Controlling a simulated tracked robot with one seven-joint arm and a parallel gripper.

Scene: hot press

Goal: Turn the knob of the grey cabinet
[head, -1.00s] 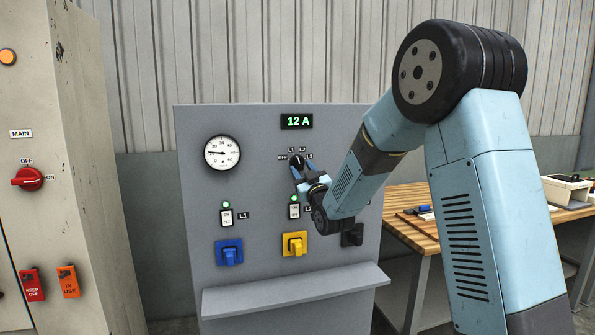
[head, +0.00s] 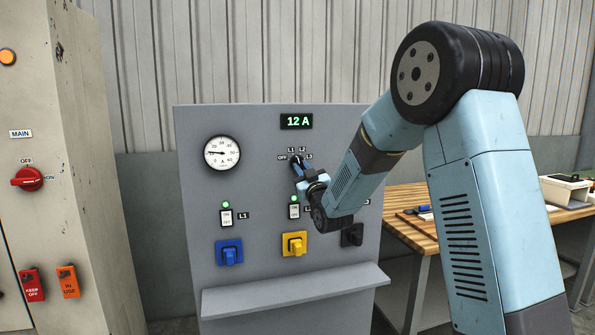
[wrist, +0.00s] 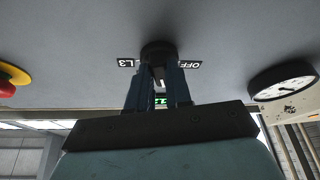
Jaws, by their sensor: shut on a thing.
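The grey cabinet (head: 190,185) stands in the middle of the head view. Its dark selector knob (head: 297,159) sits below the green 12 A display (head: 297,121), ringed by the labels OFF, L1, L2 and L3. My gripper (head: 298,167) reaches the knob from below right. In the wrist view the two fingers (wrist: 157,83) stand on either side of the knob (wrist: 157,50) and are shut on it. The labels L3 and OFF show on either side there. The fingers hide part of the knob, so its exact setting is hard to read.
A round gauge (head: 222,153), lit switches, a blue plug (head: 229,252) and a yellow plug (head: 294,244) are on the panel. A shelf (head: 295,290) juts out below. A beige cabinet (head: 75,150) stands left, a wooden bench (head: 415,237) right. The wrist view shows a red button (wrist: 7,87).

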